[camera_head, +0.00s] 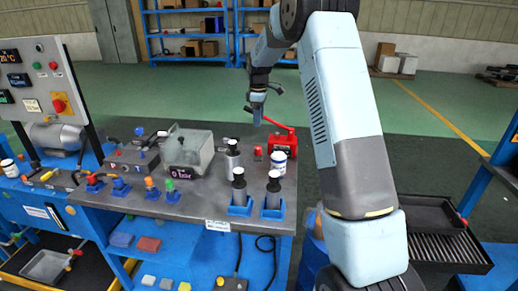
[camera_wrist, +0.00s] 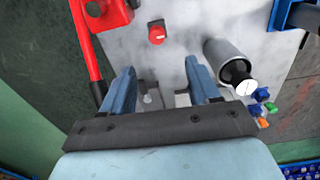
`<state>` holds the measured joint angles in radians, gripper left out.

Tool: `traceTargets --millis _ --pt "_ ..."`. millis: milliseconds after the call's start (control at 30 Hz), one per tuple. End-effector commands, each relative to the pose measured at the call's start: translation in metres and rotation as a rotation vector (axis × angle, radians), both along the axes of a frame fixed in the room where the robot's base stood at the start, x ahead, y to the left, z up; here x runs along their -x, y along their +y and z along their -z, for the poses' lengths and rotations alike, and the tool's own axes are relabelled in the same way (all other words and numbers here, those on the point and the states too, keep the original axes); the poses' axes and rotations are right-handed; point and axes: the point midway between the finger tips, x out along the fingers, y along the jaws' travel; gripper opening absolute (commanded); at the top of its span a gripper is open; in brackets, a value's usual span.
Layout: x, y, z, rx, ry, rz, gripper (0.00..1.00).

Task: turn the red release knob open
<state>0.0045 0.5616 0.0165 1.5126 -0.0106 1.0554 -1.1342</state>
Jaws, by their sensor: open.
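The red release knob (camera_head: 258,153) is a small red cylinder on the grey bench top, just left of the red pump (camera_head: 285,141) with its long red lever. In the wrist view the knob (camera_wrist: 156,33) shows a pale mark on its top and lies beyond my fingertips, roughly between their lines. My gripper (camera_head: 257,117) hangs above the back of the bench, pointing down, apart from the knob. In the wrist view my gripper (camera_wrist: 160,65) is open, with nothing between its two blue fingers. The red lever (camera_wrist: 88,45) runs close to the left finger.
In the head view a white labelled jar (camera_head: 279,161), black-topped bottles in blue holders (camera_head: 240,208) and a grey gauge box (camera_head: 187,152) share the bench.

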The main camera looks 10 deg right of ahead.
Motion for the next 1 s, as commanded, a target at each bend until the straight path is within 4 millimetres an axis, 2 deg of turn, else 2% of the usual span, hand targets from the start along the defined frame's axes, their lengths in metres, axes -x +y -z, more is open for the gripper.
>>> traceTargets --millis 133,367,800,1000 --pt "-0.009 0.000 0.014 0.000 0.011 -0.026 0.61" --pt "-0.009 0.000 0.035 0.001 0.014 -0.032 0.61" --pt "-0.009 0.001 0.112 0.000 0.015 -0.030 0.61" --pt "-0.009 0.001 0.138 0.000 0.014 -0.031 0.61"
